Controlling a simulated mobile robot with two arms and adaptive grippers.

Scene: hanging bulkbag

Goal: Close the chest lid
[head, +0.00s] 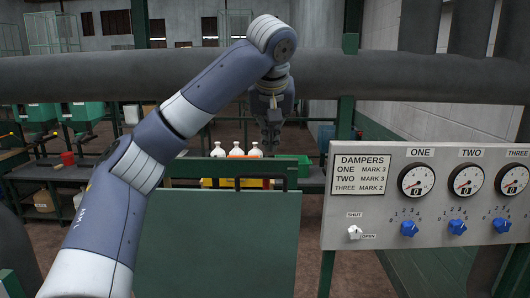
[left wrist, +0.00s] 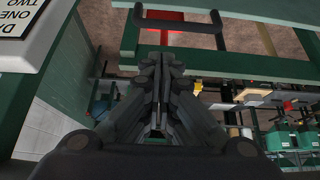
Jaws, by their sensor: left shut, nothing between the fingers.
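A broad green panel (head: 225,240), apparently the chest lid, stands raised in front of me in the head view. A dark handle bar (head: 230,168) runs along its top edge. The dark handle also shows in the left wrist view (left wrist: 180,26), beyond the fingertips, beside green framing. The chest's inside is hidden in the head view. My left gripper (head: 271,146) hangs fingers down above the right part of the panel's top edge. It is shut and empty, apparently apart from the handle. Its closed fingers fill the middle of the left wrist view (left wrist: 158,65). My right gripper is out of view.
A grey control panel (head: 430,220) with gauges and blue knobs stands at the right. A thick dark pipe (head: 400,77) crosses behind my arm. White bottles (head: 237,149) stand in a yellow crate (head: 222,183) behind the panel. A workbench (head: 50,168) is at the left.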

